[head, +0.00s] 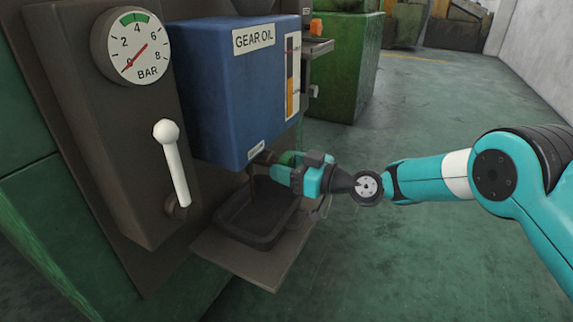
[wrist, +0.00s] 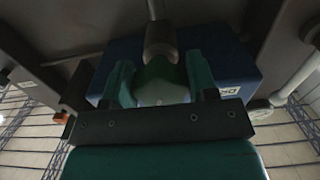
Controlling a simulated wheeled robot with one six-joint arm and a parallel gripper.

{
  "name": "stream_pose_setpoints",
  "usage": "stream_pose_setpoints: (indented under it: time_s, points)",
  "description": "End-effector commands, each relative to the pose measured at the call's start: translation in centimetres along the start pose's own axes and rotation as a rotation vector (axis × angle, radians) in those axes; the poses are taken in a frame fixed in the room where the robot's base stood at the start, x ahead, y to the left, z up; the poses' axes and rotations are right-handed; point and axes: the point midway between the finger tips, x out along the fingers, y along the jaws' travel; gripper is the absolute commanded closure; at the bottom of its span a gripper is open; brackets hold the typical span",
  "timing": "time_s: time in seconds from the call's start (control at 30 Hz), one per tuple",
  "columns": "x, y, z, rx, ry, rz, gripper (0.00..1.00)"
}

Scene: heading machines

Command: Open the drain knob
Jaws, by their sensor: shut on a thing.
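The drain knob (wrist: 160,70) is green with a paler end and sits on a brown fitting under the blue gear oil tank (head: 235,90). In the head view a bit of green knob (head: 287,158) shows at the tank's lower front. My gripper (wrist: 160,85) is shut on the knob, one teal finger on each side. In the head view my gripper (head: 285,173) reaches in from the right and hides most of the knob. A thin dark line runs down from the fitting; I cannot tell whether it is oil.
A black tray (head: 232,232) stands on a metal shelf (head: 255,268) below the fitting. A white-handled lever (head: 172,160) and a pressure gauge (head: 133,46) are on the brown panel at left. The green floor (head: 400,250) at right is open. Another green machine (head: 340,60) stands behind.

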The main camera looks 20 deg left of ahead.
Motion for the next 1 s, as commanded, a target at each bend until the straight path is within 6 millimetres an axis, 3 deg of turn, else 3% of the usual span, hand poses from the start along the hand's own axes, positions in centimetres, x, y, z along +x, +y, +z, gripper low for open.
stream_pose_setpoints:
  time_s: [1.0]
  points:
    - [-0.03,-0.49,-0.38,0.951,-0.001,0.000,0.71]
